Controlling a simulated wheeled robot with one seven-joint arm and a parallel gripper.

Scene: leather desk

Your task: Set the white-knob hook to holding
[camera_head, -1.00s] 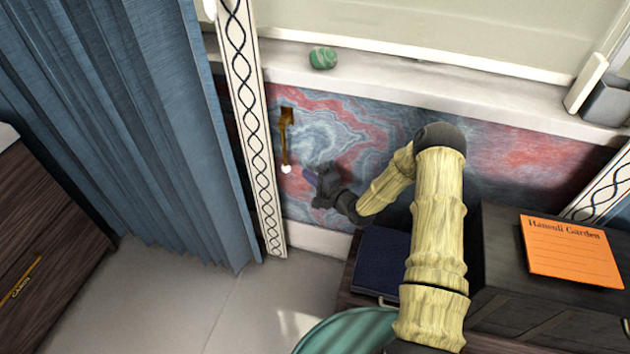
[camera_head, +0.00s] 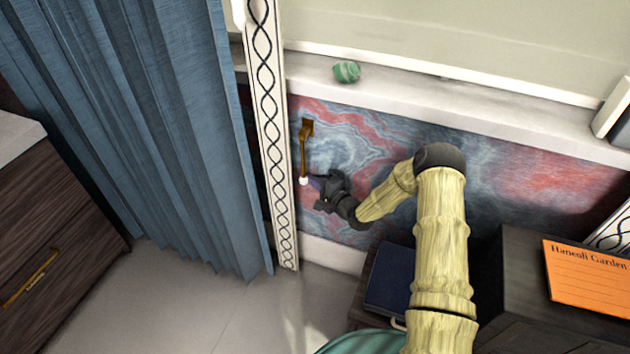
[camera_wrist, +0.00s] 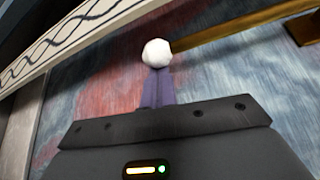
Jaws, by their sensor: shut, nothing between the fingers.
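The hook is a brass bar (camera_head: 306,152) hanging down from a bracket (camera_head: 307,126) on the marbled wall. A white knob (camera_head: 304,181) is at its lower end. In the wrist view the knob (camera_wrist: 156,52) is right at the tips of my gripper, and the brass bar (camera_wrist: 245,27) runs off to the right to its mount. My gripper (camera_head: 315,184) is shut with nothing between its purple fingers, which also show in the wrist view (camera_wrist: 157,80). The fingertips are at or very near the knob; I cannot tell if they touch.
A patterned strip (camera_head: 272,130) stands just left of the hook, with a blue curtain (camera_head: 150,130) beyond it. A ledge (camera_head: 430,100) with a green striped stone (camera_head: 346,72) is above. A dark blue book (camera_head: 390,278) and a dark box (camera_head: 510,290) are at lower right.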

